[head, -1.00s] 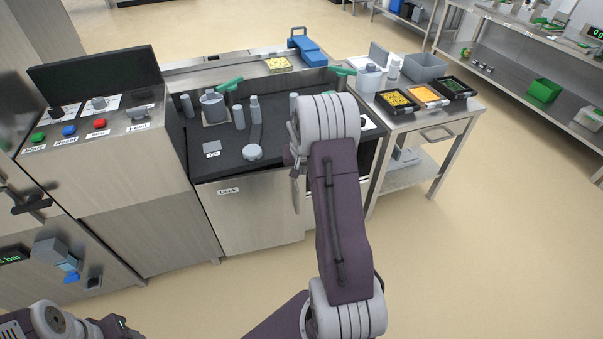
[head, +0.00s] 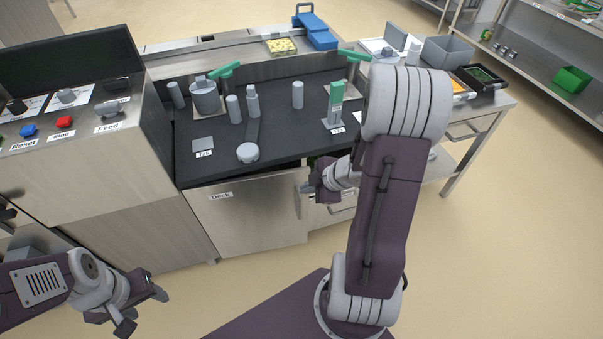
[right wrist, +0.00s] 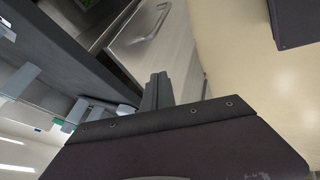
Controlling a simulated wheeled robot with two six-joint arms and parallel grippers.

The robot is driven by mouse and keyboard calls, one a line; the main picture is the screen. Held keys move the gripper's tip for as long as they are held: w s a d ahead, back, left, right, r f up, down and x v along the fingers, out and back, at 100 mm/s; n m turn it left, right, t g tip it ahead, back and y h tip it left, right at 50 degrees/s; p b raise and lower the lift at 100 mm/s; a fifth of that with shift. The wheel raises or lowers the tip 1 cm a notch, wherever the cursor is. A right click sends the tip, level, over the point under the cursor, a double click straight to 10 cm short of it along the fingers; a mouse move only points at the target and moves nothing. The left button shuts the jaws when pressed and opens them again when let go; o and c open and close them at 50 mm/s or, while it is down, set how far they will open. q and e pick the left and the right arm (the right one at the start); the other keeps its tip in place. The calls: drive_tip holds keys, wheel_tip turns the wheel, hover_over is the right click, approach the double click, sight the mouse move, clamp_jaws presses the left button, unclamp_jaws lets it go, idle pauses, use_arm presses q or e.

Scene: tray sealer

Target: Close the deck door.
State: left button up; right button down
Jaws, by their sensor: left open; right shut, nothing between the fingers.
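The deck door (head: 245,225) is a steel panel labelled "Deck" below the dark deck top. It stands ajar: a dark gap shows above its top edge, and its right edge is out from the cabinet. A vertical bar handle (head: 298,203) is near that edge. My right gripper (head: 309,188) is shut and empty beside the door's right edge; I cannot tell whether it touches. Its closed fingers also show in the right wrist view (right wrist: 157,92), near steel fronts. My left gripper (head: 145,308) is open and empty, low at the left, away from the door.
The deck top (head: 275,130) holds grey cylinders and green-handled parts. The control panel (head: 70,125) stands at left. A side table (head: 475,115) stands at right. The floor in front is clear.

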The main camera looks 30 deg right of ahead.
drive_tip(key=b, duration=0.6)
approach(284, 186)
wheel_tip(284, 186, down, 4)
drive_tip(key=s+a, duration=0.2)
drive_tip(key=w, duration=0.3)
drive_tip(key=shift+w+d+r, duration=0.15)
drive_tip(key=shift+w+d, duration=0.05)
drive_tip(key=shift+d, duration=0.15)
use_arm(q)
wheel_tip(284, 186, down, 6)
drive_tip(key=shift+s+a+p, duration=0.3)
drive_tip(key=shift+s, duration=0.05)
use_arm(e)
drive_tip(key=shift+w+d, duration=0.15)
drive_tip(key=shift+w, duration=0.3)
